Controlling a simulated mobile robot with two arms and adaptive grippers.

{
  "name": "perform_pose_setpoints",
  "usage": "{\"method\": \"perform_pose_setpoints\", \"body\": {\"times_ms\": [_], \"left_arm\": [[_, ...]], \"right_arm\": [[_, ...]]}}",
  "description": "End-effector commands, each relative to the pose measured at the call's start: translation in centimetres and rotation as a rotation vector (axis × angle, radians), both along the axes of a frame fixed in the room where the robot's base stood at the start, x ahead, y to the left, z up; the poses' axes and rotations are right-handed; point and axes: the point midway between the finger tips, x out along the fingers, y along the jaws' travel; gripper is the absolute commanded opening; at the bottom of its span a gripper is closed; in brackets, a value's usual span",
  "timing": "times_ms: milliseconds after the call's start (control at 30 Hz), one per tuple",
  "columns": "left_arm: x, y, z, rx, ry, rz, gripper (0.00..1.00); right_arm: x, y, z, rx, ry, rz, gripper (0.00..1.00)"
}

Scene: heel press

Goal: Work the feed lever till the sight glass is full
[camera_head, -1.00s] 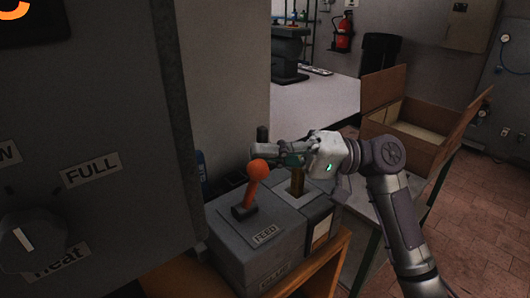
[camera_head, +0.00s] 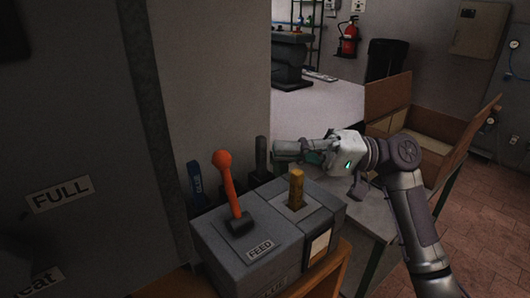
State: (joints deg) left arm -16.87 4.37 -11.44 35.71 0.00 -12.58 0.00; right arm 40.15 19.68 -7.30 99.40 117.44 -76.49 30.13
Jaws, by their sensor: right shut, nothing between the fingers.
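The feed lever, a red-orange stick with a round knob (camera_head: 228,190), rises from a dark base on the grey box marked FEED (camera_head: 268,222). It leans a little to the left. My right gripper (camera_head: 283,150) is shut and empty, up and to the right of the lever and apart from it in the picture. It is behind the yellow upright piece (camera_head: 296,188), which stands in a slot on the adjoining grey unit. A pale framed panel (camera_head: 319,245) is on that unit's front; I cannot tell whether it is the sight glass. My left gripper is not in view.
A tall dark cabinet with a FULL label (camera_head: 58,194) fills the left. A dark post (camera_head: 262,158) and a blue item (camera_head: 196,182) stand behind the box. An open cardboard box (camera_head: 432,128) is at the right. The wooden stand (camera_head: 330,284) is below.

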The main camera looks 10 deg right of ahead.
Motion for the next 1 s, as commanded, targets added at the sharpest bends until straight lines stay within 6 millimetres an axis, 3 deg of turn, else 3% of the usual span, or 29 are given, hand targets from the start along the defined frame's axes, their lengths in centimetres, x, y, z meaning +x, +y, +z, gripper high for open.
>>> {"method": "perform_pose_setpoints", "body": {"times_ms": [100, 300, 1000], "left_arm": [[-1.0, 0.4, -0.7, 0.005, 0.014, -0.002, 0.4], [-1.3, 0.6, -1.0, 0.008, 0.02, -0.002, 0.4], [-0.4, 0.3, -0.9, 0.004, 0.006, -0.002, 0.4]], "right_arm": [[0.3, -1.9, -0.7, 0.0, 0.002, -0.004, 0.0], [0.4, -3.5, -0.9, 0.0, 0.001, -0.002, 0.0], [0.4, -3.6, -0.9, 0.001, 0.001, -0.002, 0.0]]}}
